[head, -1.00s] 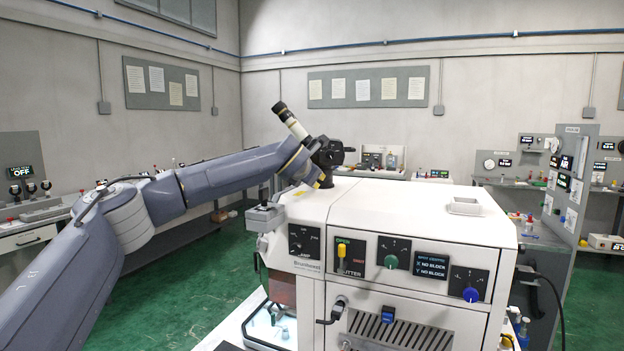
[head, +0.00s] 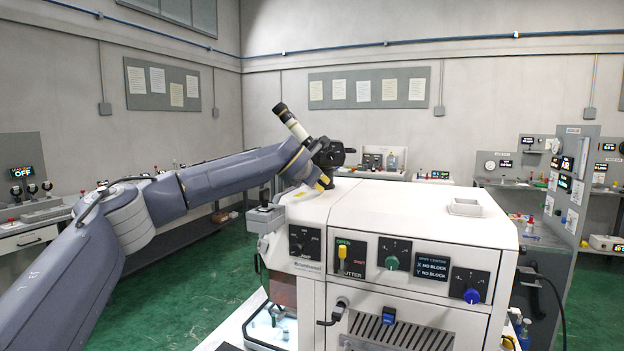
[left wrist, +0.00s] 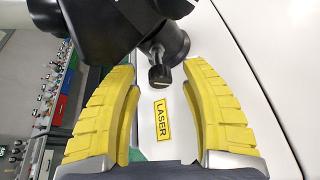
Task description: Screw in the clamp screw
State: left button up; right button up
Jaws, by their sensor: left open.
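The clamp screw (left wrist: 160,76) is a small dark knob on a short stem. It sticks out of the black collar of the eyepiece assembly in the left wrist view. The black assembly (head: 334,152) with its pale eyepiece tube stands on top of the white machine (head: 400,205). My left gripper (head: 323,183) is beside the base of this assembly. In the left wrist view its yellow fingers (left wrist: 158,88) are open, one on each side of the screw, with gaps to both sides. In the head view the screw cannot be made out. My right gripper is not in view.
A yellow LASER label (left wrist: 162,119) is on the white casing below the screw. The machine front carries a shutter lever (head: 342,254), knobs and a small display (head: 432,265). A raised square rim (head: 466,207) sits on its top; the rest of the top is clear.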

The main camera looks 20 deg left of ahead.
pick_arm(q)
jog(key=shift+s, duration=0.15)
jog(key=v, duration=1.1)
jog(key=shift+s+r, duration=0.25)
jog(key=shift+s, duration=0.1)
jog(key=shift+c, duration=0.2)
